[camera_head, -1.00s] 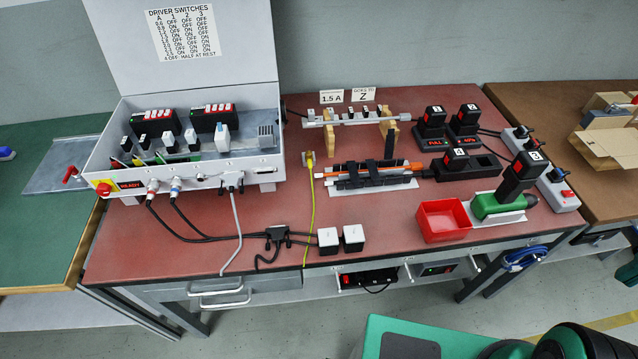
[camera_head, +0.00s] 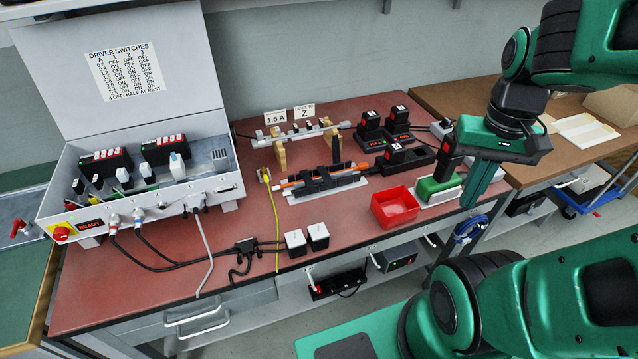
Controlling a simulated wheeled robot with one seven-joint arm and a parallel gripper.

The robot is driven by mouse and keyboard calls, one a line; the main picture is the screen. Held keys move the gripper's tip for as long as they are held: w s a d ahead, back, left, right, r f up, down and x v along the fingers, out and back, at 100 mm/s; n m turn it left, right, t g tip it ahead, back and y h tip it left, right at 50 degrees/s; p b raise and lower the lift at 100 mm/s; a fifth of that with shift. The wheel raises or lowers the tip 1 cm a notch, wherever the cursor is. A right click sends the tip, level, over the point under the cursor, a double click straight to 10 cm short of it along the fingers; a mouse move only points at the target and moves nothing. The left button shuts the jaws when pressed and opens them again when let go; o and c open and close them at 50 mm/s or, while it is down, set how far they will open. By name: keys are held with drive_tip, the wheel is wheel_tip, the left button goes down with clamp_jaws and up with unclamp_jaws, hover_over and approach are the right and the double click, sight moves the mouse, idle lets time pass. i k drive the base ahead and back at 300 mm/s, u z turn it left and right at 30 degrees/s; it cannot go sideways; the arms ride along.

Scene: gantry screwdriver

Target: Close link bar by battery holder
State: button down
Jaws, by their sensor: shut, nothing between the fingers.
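The black battery holder (camera_head: 430,153) is on the right half of the red bench, with a battery marked 4 (camera_head: 396,151) at its left end. I cannot tell for certain which part is the link bar. The nearest bar is a grey rail (camera_head: 318,132) with small clips on wooden blocks, left of the batteries. My gripper (camera_head: 470,203) is shut and empty, pointing down near the bench's right end, right of the battery holder and apart from it. It hides part of the green screwdriver (camera_head: 433,188) and the outlet strip behind.
A red bin (camera_head: 395,206) stands left of the screwdriver. Two batteries sit on chargers (camera_head: 372,143) behind. A black clamp (camera_head: 325,182) with an orange rod lies mid-bench. A white control box (camera_head: 141,225) with raised lid is at left.

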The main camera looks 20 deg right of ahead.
sight(336, 150)
drive_tip(key=u, duration=2.3)
drive_tip(key=k, duration=0.25)
drive_tip(key=z, duration=2.35)
drive_tip(key=i, duration=0.5)
drive_tip(key=u, duration=0.1)
